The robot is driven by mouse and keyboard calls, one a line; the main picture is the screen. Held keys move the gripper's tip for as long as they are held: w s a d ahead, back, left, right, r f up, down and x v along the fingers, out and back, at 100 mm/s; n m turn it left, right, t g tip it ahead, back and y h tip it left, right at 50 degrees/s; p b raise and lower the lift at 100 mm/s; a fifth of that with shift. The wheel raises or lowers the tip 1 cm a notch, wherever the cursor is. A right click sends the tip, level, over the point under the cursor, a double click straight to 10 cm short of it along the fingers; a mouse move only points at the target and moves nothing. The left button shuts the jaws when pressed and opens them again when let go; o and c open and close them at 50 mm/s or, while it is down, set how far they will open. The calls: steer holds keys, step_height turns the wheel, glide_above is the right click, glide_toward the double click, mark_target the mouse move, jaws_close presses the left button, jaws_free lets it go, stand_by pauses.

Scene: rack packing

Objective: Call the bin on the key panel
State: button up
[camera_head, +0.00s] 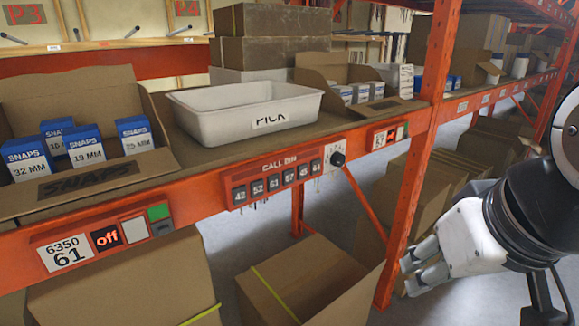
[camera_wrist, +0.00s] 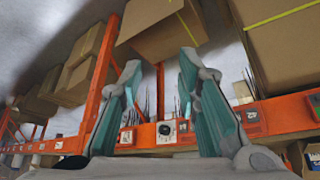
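The CALL BIN key panel (camera_head: 280,175) is an orange plate on the shelf's front beam in the head view. It has a row of several dark numbered keys and a black knob (camera_head: 338,159) on a pale plate at its right end. My gripper (camera_head: 410,273) is to the right of the panel and lower, near the orange upright, apart from the keys. In the wrist view my gripper (camera_wrist: 158,75) shows two spread fingers with nothing between them. That view is upside down; a dial that looks like the knob (camera_wrist: 166,131) appears between the fingers, and a dark key (camera_wrist: 250,117) shows beyond the right finger.
A white PICK tote (camera_head: 245,110) stands on the shelf above the panel. A SNAPS carton (camera_head: 85,180) holds blue-and-white boxes at left. A 6350 61 display (camera_head: 105,238) reads "off". The orange upright (camera_head: 408,210) stands close to my gripper. Cardboard boxes (camera_head: 310,285) fill the space below.

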jaws_close()
stand_by(1.0)
